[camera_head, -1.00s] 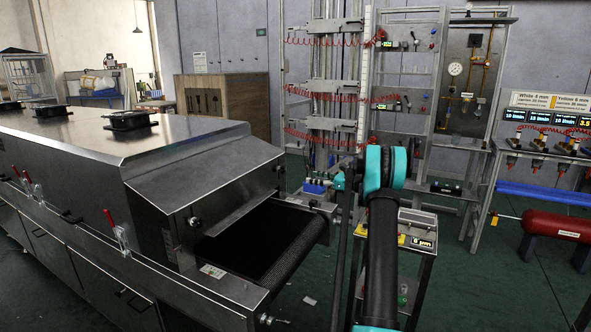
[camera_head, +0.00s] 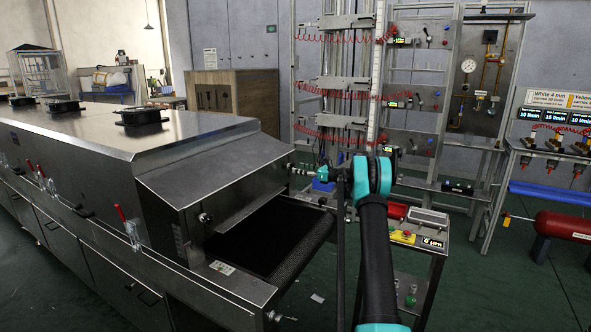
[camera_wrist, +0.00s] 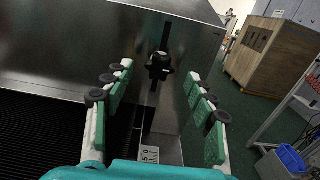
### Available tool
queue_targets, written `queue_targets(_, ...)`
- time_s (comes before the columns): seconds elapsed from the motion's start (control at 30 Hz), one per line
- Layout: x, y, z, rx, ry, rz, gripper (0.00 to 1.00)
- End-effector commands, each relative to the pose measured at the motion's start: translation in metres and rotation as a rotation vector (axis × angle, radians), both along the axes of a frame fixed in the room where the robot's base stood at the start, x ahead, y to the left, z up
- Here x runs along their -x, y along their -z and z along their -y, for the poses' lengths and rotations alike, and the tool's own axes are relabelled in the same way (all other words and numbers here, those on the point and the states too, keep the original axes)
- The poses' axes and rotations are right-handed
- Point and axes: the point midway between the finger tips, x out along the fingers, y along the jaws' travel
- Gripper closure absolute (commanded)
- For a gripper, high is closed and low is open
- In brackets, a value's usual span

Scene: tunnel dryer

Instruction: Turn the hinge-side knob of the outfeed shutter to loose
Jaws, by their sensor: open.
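The outfeed shutter is the sloping steel hood (camera_head: 215,175) over the dryer's dark belt. A dark knob (camera_wrist: 160,66) sits in a vertical slot on a steel side panel in the wrist view. It is ahead of my gripper (camera_wrist: 160,92), roughly centred between the fingers and not touched. My gripper is open and empty, with green pads facing each other. In the head view my gripper (camera_head: 306,172) is beside the hood's far side, close to a small knob (camera_head: 290,167). Another knob (camera_head: 205,218) is on the hood's near side. The knob's loose or tight state cannot be told.
The black mesh belt (camera_head: 270,240) runs out below the hood. A small instrument stand (camera_head: 420,235) is just right of my arm. A rack with red coiled hoses (camera_head: 335,95) stands behind. A blue bin (camera_wrist: 291,160) is at the wrist view's lower right.

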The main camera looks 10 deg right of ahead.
Motion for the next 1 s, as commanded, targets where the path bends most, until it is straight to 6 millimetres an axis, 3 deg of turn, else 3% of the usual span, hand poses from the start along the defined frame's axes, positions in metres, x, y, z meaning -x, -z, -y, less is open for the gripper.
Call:
queue_targets(0.2, -0.015, 0.000, -0.021, 0.000, 0.000, 0.000, 0.43)
queue_targets(0.6, -0.019, 0.000, -0.025, 0.000, 0.001, 0.000, 0.43)
queue_targets(1.0, -0.019, 0.000, -0.025, 0.000, 0.001, 0.000, 0.93)
